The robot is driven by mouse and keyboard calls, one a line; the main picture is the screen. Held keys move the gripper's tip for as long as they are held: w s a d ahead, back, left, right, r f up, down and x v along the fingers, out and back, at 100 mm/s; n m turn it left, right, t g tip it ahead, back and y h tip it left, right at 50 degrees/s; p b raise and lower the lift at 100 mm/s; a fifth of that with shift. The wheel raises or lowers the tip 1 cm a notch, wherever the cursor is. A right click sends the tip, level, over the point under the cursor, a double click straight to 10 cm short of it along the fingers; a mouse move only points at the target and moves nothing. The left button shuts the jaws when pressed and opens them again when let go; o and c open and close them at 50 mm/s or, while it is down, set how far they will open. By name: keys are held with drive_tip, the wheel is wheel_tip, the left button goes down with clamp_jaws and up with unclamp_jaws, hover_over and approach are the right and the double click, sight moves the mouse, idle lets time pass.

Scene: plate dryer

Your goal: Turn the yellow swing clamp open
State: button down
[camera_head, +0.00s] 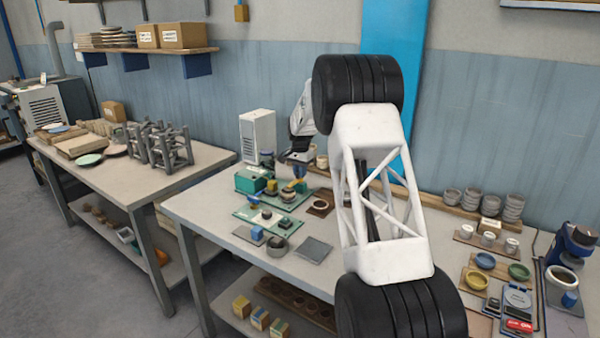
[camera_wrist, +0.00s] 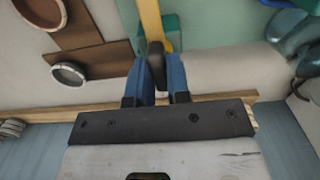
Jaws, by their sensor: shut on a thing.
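The yellow swing clamp (camera_wrist: 151,20) shows in the wrist view as a yellow bar with a dark end piece (camera_wrist: 156,60). My gripper (camera_wrist: 157,64) has its two blue fingers closed on this dark end piece. The clamp's pivot is out of the wrist view. In the head view my gripper (camera_head: 296,160) is over the green fixture area at the back left of the near table. A small yellow part (camera_head: 300,171) shows just under it there. My arm and the small scale hide the grip itself in the head view.
A white vented box (camera_head: 257,136) stands behind the fixtures. A green block (camera_head: 250,181) and a green plate (camera_head: 268,219) with small parts lie close by. Bowls and cups (camera_head: 485,261) sit at the right. A dark grey square plate (camera_head: 314,249) lies in front.

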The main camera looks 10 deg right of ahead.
drive_tip(key=shift+n, duration=0.3)
drive_tip(key=n, duration=0.3)
drive_tip(key=shift+n, duration=0.3)
drive_tip(key=n, duration=0.4)
drive_tip(key=shift+n, duration=0.3)
drive_tip(key=n, duration=0.8)
drive_tip(key=shift+n, duration=0.4)
drive_tip(key=c, duration=1.1)
unclamp_jaws()
